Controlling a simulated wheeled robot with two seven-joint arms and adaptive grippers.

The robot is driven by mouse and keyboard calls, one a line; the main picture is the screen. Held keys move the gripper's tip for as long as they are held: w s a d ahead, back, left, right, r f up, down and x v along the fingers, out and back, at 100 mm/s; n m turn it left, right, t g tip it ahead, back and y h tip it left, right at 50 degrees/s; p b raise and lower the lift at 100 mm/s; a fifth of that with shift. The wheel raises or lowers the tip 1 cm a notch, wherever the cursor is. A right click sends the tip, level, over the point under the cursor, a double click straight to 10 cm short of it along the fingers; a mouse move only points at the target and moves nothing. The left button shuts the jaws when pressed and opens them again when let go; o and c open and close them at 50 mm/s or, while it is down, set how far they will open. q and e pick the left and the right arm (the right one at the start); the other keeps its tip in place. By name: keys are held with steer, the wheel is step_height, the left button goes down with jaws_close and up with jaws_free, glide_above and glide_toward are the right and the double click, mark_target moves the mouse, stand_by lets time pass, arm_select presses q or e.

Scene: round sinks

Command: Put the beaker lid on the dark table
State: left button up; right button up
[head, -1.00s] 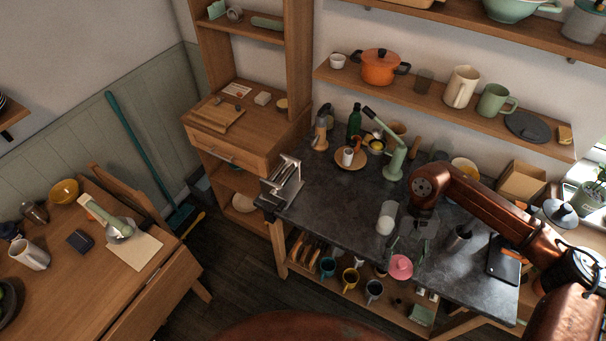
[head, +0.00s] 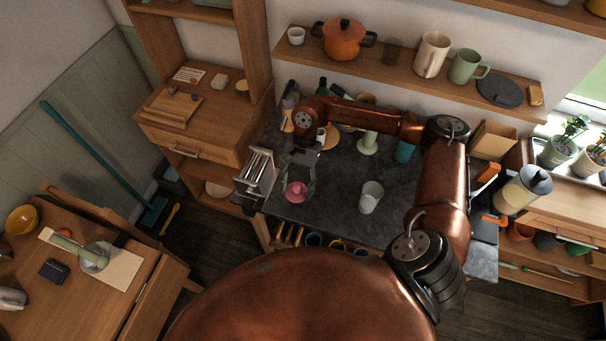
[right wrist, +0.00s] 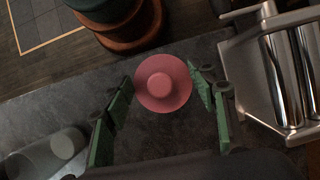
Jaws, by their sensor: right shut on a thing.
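The beaker lid (head: 296,192) is a pink round disc with a raised knob. In the head view it shows over the front left part of the dark table (head: 335,185), close to the metal pasta machine. My right gripper (head: 298,177) reaches down over it. In the right wrist view the lid (right wrist: 163,83) sits between the green fingertips of my right gripper (right wrist: 160,80), which is shut on it. I cannot tell whether the lid touches the tabletop. My left gripper is not in view.
The metal pasta machine (head: 257,173) stands left of the lid, also at the right of the right wrist view (right wrist: 285,70). A clear glass beaker (head: 371,197) stands to the right. A green stand (head: 368,143) is behind. The tabletop between lid and beaker is clear.

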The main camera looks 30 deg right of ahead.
mark_target(302, 185)
arm_select(q)
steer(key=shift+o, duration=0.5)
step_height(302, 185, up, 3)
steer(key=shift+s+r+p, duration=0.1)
steer(key=shift+p, duration=0.95)
arm_select(e)
steer(key=d+m, duration=0.1)
steer(key=m, duration=0.1)
steer(key=d+m+t, duration=0.1)
steer(key=m, duration=0.1)
steer(key=w+m+t+y, duration=0.1)
steer(key=m, duration=0.2)
steer(key=shift+d, duration=0.4)
steer(key=shift+d+m+t, duration=0.45)
steer(key=shift+m+t, duration=0.05)
steer(key=shift+m, duration=0.2)
steer(key=shift+w+f, duration=0.1)
steer(key=shift+f, duration=0.25)
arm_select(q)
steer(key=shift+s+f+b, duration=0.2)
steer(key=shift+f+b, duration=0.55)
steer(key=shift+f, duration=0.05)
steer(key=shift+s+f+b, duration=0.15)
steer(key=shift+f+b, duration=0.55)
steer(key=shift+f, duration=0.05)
arm_select(e)
steer(key=shift+f, duration=3.3)
